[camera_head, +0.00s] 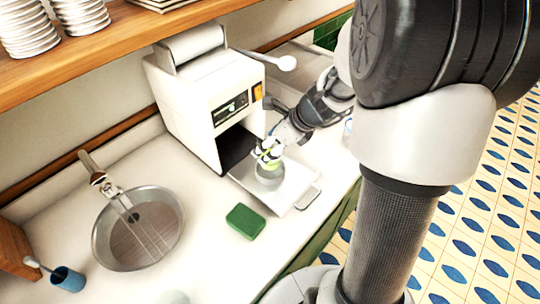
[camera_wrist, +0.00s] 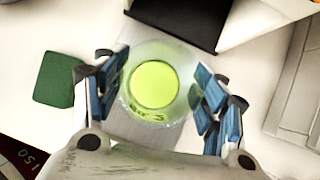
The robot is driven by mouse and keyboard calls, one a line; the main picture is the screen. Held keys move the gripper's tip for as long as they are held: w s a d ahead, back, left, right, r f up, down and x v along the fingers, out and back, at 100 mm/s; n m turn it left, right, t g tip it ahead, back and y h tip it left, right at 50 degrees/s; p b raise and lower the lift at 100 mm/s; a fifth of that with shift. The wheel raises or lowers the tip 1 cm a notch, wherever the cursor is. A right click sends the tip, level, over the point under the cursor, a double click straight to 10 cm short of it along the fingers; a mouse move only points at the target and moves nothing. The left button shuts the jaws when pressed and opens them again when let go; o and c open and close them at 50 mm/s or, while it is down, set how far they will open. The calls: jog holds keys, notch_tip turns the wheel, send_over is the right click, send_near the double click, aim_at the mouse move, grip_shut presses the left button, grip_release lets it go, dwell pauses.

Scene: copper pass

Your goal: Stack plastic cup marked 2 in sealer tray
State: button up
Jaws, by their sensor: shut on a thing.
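My gripper (camera_head: 268,155) is shut on a clear plastic cup (camera_head: 268,177) with yellow-green showing inside. In the wrist view the cup (camera_wrist: 129,97) sits between the blue finger pads of my gripper (camera_wrist: 158,92), and I look down onto its round yellow-green disc. Small dark marks on the near side are too blurred to read. The white sealer (camera_head: 205,90) stands behind, its tray (camera_head: 300,198) pulled out under the cup. I cannot tell whether the cup's base touches the tray.
A green sponge (camera_head: 245,221) lies left of the tray. Further left is a round sink (camera_head: 100,236) with a tap, and a blue cup (camera_head: 68,279) holding a brush. A shelf (camera_head: 110,42) with stacked plates runs above. The counter between sink and sponge is clear.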

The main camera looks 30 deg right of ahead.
jog(key=shift+f+b, duration=0.55)
jog(key=shift+f, duration=1.05)
jog(key=shift+f, duration=0.1)
jog(key=shift+f+b, duration=0.3)
jog(key=o, duration=1.2)
jog(key=shift+r, duration=0.1)
jog(key=shift+r, duration=0.2)
jog(key=p+v, duration=0.5)
jog(key=v, duration=0.7)
jog(key=shift+r, duration=0.15)
